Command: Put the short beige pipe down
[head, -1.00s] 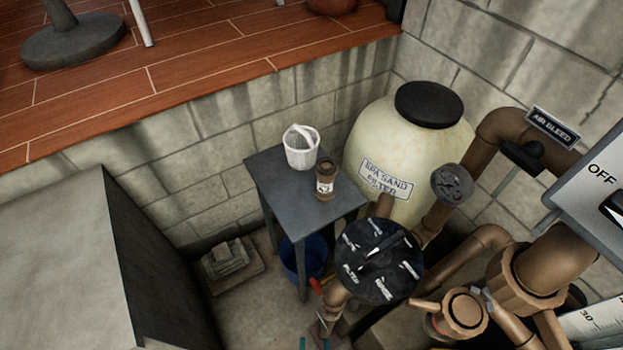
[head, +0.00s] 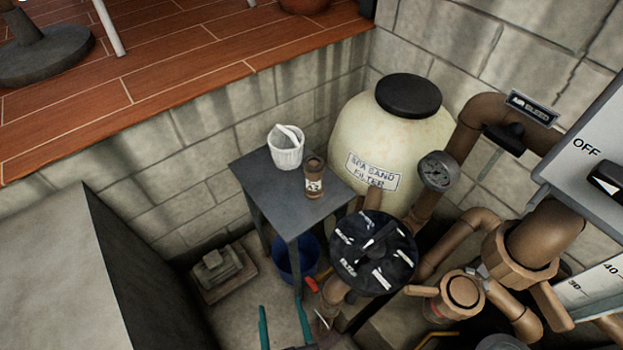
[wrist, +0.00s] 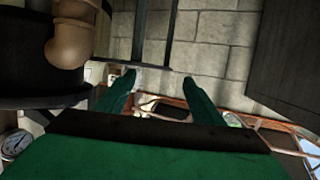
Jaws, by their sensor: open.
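My gripper (head: 284,328) shows at the bottom edge of the head view, two teal fingers apart with nothing between them. In the wrist view my gripper (wrist: 158,80) is also open and empty. A short brown cylinder with a pale label (head: 314,178) stands upright on a small grey table (head: 268,192), beside a white basket (head: 285,150). I cannot tell whether this cylinder is the short beige pipe. No loose beige pipe shows clearly elsewhere. My gripper is in front of the table, apart from the cylinder.
A blue bucket (head: 296,262) sits under the table. A multiport valve (head: 372,252), fixed brown pipes (head: 470,235) and a sand filter tank (head: 392,135) crowd the right. A large grey box (head: 60,270) stands left.

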